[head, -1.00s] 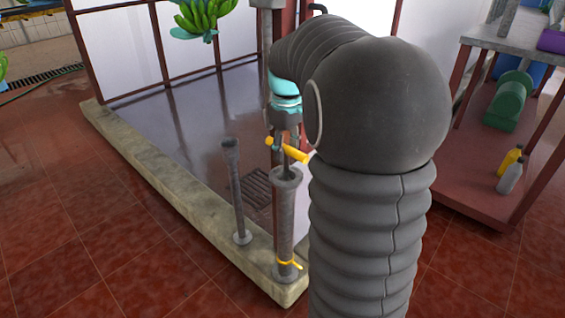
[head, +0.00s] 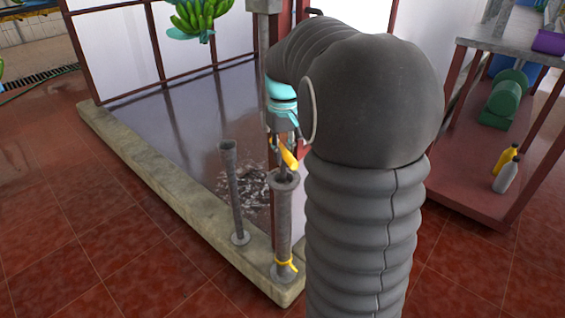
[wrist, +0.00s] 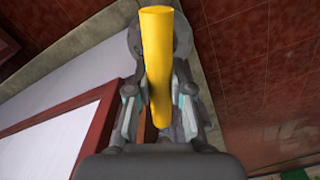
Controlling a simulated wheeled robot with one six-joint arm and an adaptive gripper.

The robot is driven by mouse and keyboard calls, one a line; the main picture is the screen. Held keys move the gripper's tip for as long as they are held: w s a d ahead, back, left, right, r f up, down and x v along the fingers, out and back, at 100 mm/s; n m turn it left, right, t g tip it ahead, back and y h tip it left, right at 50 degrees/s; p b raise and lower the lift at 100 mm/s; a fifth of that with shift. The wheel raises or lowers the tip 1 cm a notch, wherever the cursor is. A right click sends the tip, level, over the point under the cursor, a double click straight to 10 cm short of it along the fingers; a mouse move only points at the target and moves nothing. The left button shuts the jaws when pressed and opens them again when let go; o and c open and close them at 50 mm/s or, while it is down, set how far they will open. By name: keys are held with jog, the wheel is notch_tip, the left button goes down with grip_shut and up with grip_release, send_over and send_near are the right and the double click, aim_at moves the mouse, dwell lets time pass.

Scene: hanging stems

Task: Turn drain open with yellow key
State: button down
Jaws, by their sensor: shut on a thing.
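The yellow key's bar (head: 289,158) sits at the top of a grey upright post (head: 284,222) that has a yellow band near its foot. My gripper (head: 282,145) is above the post and shut on the yellow key. In the wrist view the yellow key (wrist: 158,65) runs lengthwise between my two fingers, with the round grey post top (wrist: 183,38) behind it. The drain (head: 246,186) lies in the basin floor behind the posts, and the water over it looks broken and rippled. The key's lower part is hidden inside the post.
A second, thinner grey post (head: 234,190) stands close to the left on the concrete curb (head: 150,160). Green bananas (head: 198,15) hang at the back. A red shelf rack (head: 470,165) with bottles and a green machine stands at the right. Red tiles at the left are clear.

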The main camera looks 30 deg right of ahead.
jog(key=shift+w, duration=0.1)
dwell(0.3)
jog(key=m+p, duration=0.1)
jog(key=m, duration=0.2)
jog(key=shift+r, duration=0.1)
jog(key=shift+m, duration=1)
